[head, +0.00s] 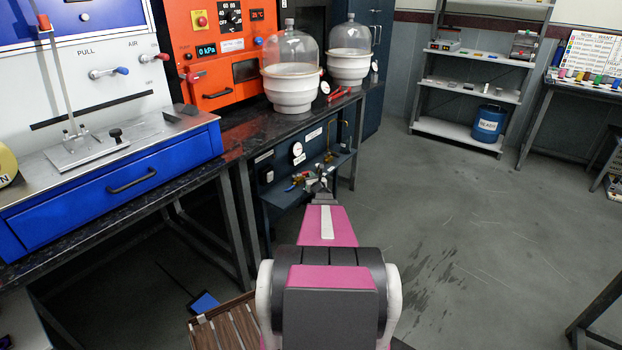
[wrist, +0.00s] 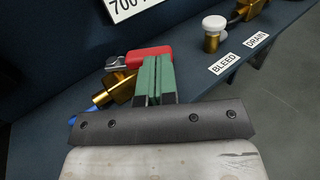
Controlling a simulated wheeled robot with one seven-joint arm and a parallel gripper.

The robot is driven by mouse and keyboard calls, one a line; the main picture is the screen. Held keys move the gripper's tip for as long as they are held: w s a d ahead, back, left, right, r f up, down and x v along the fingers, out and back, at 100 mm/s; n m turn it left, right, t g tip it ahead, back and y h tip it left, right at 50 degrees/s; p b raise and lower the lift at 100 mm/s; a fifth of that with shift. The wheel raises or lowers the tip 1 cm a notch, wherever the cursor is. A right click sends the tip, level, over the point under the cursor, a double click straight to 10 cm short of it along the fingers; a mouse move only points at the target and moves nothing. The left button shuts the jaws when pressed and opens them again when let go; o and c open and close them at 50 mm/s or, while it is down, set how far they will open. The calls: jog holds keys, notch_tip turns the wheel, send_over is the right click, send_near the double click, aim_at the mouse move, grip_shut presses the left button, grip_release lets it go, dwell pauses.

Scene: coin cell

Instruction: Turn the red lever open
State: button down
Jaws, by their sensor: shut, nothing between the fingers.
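The red lever (wrist: 151,53) is in the wrist view, on a brass valve body (wrist: 116,88) with a silver fitting at its left end. My gripper (wrist: 158,62) is shut and empty, its green fingers side by side. The fingertips overlap the lever's near edge in the picture; I cannot tell whether they touch it. The fingers hide part of the lever and valve. In the head view my gripper (head: 321,181) is at the dark blue valve panel under the bench, and the lever is too small to make out.
A white-capped brass valve (wrist: 213,30) stands right of my fingers, near the BLEED label (wrist: 224,63) and DRAIN label. The black bench (head: 230,150) with bell jars (head: 290,75) is above the panel. Open floor (head: 480,235) lies to the right.

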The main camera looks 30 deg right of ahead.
jog(key=shift+w+d+n+y, duration=0.2)
jog(key=shift+n+y, duration=0.2)
jog(key=shift+y, duration=0.2)
jog(key=shift+w+d+n+y, duration=0.25)
jog(key=shift+n+y, duration=0.25)
jog(key=shift+y, duration=0.3)
jog(key=shift+w+d+n+y, duration=0.2)
jog(key=shift+n+y, duration=0.3)
jog(key=shift+y, duration=0.3)
jog(key=n+y, duration=0.1)
jog(key=w+n+y, duration=0.1)
jog(key=y, duration=0.2)
jog(key=shift+w+d+n, duration=0.25)
jog(key=shift+d+n, duration=0.05)
jog(key=shift+n, duration=0.1)
jog(key=shift+w+y, duration=0.1)
jog(key=shift+y, duration=0.3)
jog(key=shift+w, duration=0.3)
jog(key=d+v, duration=0.1)
jog(key=v, duration=1.3)
jog(key=shift+w+d+r, duration=0.15)
jog(key=shift+w+r, duration=0.05)
